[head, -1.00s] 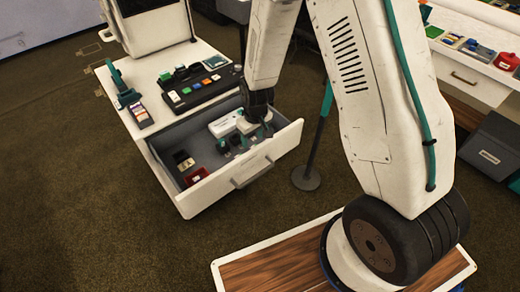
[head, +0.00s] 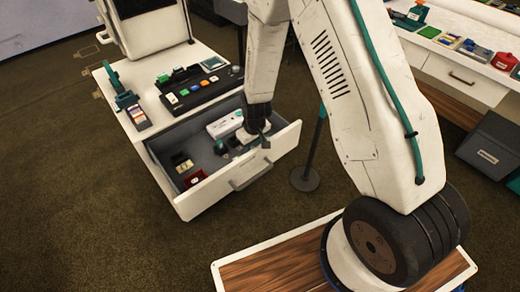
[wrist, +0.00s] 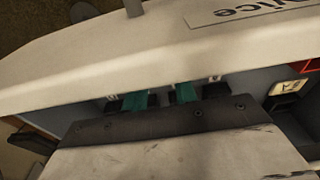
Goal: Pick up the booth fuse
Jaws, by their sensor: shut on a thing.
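My gripper (head: 256,138) is inside the open grey drawer (head: 208,166), at its right side near the front panel. In the wrist view, my gripper (wrist: 160,97) shows two teal finger parts just behind the white drawer front (wrist: 120,68). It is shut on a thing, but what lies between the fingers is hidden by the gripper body. I cannot make out the booth fuse for certain in either view.
The drawer also holds a white box (head: 224,124), a dark item with pale parts (head: 183,162) and a red item (head: 194,178). A control panel (head: 200,90) stands on the cabinet top. A thin post on a round base (head: 304,179) stands right of the drawer.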

